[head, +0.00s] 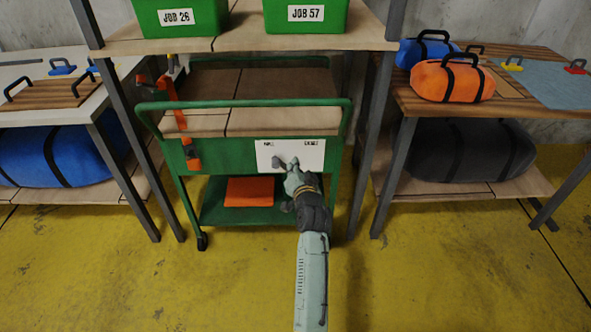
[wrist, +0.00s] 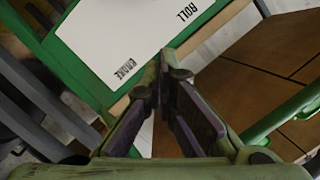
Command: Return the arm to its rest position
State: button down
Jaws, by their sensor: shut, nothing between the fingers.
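My gripper (head: 286,168) is shut and empty. In the head view my arm reaches forward from the bottom, with the gripper in front of the white panel on the green cart (head: 225,158). In the wrist view the fingers of my gripper (wrist: 165,75) are together, with the white panel (wrist: 125,35) beyond them. The panel carries the words ROLL and BRAKE. I cannot tell whether the fingertips touch the panel, and the gripper hides part of it.
A shelf with green bins (head: 179,17) stands over the cart. An orange strap (head: 172,103) hangs at the cart's left, and an orange item (head: 250,191) lies low inside. Side tables hold bags, including an orange bag (head: 452,80). The yellow floor (head: 120,275) in front is clear.

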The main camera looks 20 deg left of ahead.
jog(key=shift+s+d, duration=0.15)
jog(key=shift+s, duration=0.15)
